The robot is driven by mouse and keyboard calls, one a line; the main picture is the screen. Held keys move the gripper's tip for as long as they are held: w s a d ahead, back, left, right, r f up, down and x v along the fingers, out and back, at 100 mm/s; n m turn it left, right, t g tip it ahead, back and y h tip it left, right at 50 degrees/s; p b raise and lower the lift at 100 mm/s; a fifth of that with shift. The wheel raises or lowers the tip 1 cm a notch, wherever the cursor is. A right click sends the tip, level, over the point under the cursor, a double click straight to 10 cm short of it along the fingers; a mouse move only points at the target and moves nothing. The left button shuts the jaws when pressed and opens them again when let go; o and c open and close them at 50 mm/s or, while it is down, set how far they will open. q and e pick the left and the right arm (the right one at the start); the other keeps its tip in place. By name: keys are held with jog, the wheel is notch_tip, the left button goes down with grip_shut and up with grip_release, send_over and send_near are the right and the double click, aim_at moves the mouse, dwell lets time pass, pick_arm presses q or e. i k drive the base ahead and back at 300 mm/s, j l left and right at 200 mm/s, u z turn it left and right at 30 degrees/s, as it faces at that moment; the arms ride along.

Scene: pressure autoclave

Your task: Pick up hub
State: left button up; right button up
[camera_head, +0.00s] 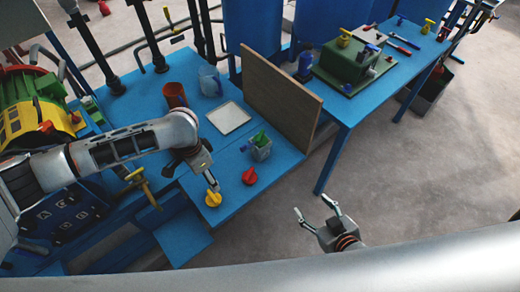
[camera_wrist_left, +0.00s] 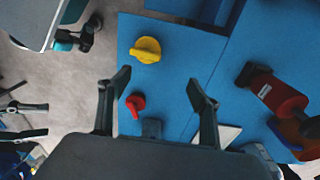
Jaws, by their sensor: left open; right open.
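I cannot tell for sure which piece is the hub. A yellow knob-like piece (camera_head: 213,198) lies near the front edge of the blue table, and it also shows in the left wrist view (camera_wrist_left: 147,50). A red knob-like piece (camera_head: 249,176) lies to its right, also in the left wrist view (camera_wrist_left: 135,103). My left gripper (camera_head: 210,180) is just above and behind the yellow piece in the head view. Its open fingers (camera_wrist_left: 158,88) hold nothing. My right gripper (camera_head: 314,205) is open and empty over the floor, right of the table.
The blue table (camera_head: 225,165) also bears a grey container (camera_head: 261,153) with a green item, a white tray (camera_head: 229,118), a red-brown cup (camera_head: 174,95) and a clear beaker (camera_head: 209,80). A wooden board (camera_head: 280,90) stands upright at the right. Another blue table (camera_head: 345,106) lies beyond it.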

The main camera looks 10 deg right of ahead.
aim_at(261, 154)
jog(key=i+l, duration=0.15)
jog(key=l, duration=0.2)
jog(key=i+l, duration=0.15)
jog(key=l, duration=0.2)
jog(key=i+l, duration=0.15)
jog(key=l, duration=0.2)
